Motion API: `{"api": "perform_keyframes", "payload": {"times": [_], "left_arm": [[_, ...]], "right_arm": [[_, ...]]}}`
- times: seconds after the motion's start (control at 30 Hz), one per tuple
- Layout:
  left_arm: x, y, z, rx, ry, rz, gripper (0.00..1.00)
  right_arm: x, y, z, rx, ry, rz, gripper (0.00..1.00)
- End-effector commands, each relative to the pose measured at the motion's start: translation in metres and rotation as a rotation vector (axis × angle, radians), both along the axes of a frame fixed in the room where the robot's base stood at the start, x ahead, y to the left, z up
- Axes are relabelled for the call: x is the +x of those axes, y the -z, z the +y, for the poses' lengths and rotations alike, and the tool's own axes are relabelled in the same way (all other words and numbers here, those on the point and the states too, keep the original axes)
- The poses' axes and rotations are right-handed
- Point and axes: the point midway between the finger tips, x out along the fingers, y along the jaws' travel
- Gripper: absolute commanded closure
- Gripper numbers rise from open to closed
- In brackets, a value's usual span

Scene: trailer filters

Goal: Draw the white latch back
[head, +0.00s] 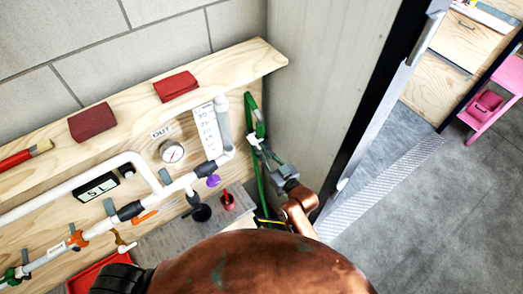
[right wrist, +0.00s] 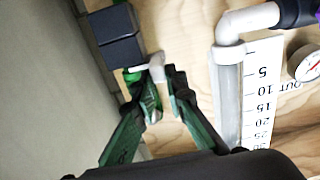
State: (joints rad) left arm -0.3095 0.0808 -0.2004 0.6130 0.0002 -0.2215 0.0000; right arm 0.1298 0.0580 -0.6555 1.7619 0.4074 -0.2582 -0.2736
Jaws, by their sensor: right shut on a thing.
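The white latch shows in the right wrist view (right wrist: 156,66) as a small pale piece beside a dark block (right wrist: 115,32) on the wooden panel. The green fingers of my right gripper (right wrist: 160,84) are shut on it. My left gripper is not in view.
White pipes (head: 140,162), a gauge (head: 171,151) and a clear tube with a scale (head: 208,131) stand left of my right gripper. A grey wall (head: 312,80) rises close on its right. Red blocks (head: 176,85) lie on the wooden ledge. Open floor (head: 420,220) lies beyond the doorway.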

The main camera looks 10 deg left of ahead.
Motion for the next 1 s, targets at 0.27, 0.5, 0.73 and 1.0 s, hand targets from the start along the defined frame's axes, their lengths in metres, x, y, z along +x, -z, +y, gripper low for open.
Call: {"api": "perform_keyframes", "payload": {"times": [0.27, 0.5, 0.73, 1.0], "left_arm": [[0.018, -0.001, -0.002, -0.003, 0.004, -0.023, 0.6], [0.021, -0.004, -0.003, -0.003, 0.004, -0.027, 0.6], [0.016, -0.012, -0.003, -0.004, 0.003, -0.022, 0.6], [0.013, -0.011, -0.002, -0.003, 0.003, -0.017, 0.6]], "right_arm": [[0.0, 0.001, 0.0, -0.001, 0.0, 0.001, 1.0], [-0.002, 0.001, 0.003, 0.0, 0.0, 0.003, 1.0], [-0.018, 0.0, 0.018, -0.001, -0.002, 0.004, 1.0], [-0.019, 0.002, 0.02, 0.0, -0.006, 0.004, 0.84]]}}
